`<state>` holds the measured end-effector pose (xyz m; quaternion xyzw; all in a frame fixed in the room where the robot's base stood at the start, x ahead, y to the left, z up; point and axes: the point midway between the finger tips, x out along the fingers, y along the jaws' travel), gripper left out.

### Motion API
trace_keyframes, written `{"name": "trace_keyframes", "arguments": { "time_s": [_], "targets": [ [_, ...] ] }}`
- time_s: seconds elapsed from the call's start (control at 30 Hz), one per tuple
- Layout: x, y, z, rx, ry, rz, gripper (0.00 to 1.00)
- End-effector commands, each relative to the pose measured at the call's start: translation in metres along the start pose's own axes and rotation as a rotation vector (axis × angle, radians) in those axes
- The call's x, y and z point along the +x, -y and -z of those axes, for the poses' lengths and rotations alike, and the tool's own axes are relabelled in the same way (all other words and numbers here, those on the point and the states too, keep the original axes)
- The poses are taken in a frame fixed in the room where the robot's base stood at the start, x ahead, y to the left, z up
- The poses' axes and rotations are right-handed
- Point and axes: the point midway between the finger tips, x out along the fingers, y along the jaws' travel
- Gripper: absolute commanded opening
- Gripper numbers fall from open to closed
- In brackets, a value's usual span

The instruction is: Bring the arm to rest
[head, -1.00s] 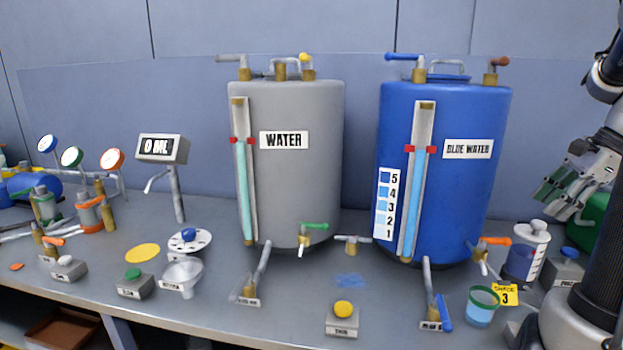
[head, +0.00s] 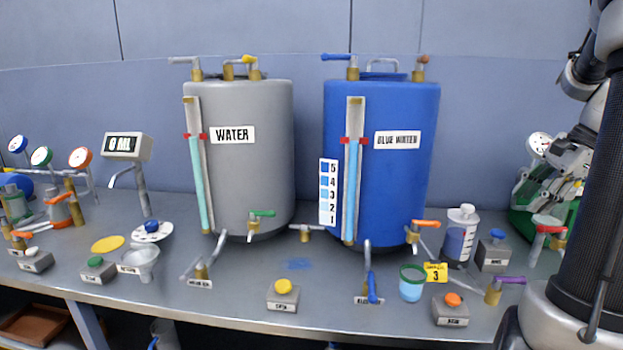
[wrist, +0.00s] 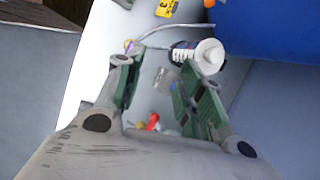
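My gripper (wrist: 156,76) shows in the wrist view with its two green finger pads spread apart. Nothing is held between them. The bench surface and small fittings show below through the gap. In the head view my arm (head: 605,130) stands folded at the right edge, and the gripper's fingers cannot be made out clearly there. A bottle with a white cap (head: 460,235) stands on the bench; it also shows beyond the right finger in the wrist view (wrist: 205,55).
The blue water tank (head: 385,190) and the grey water tank (head: 262,160) stand at the back of the bench. A cup with blue liquid (head: 411,288), a yellow card (head: 436,272) and several button boxes stand along the front. Wall panels close off the back.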

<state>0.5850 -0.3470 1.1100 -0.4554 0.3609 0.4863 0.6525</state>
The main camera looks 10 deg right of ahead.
Motion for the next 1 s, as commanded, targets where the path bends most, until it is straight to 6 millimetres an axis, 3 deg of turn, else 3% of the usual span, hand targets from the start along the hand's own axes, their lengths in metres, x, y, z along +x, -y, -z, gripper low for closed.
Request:
{"name": "trace_keyframes", "arguments": {
  "time_s": [0.23,0.37,0.67,0.83,1.0],
  "targets": [
    [0.013,-0.033,0.008,-0.207,-0.046,-0.071,0.38],
    [0.015,-0.056,-0.008,-0.411,-0.088,-0.126,0.38],
    [0.015,-0.095,-0.069,-0.923,-0.181,-0.234,0.38],
    [0.018,-0.125,-0.119,-1.310,-0.257,-0.271,0.38],
    [0.021,-0.145,-0.159,-1.560,-0.316,-0.225,0.38]
  ]
}}
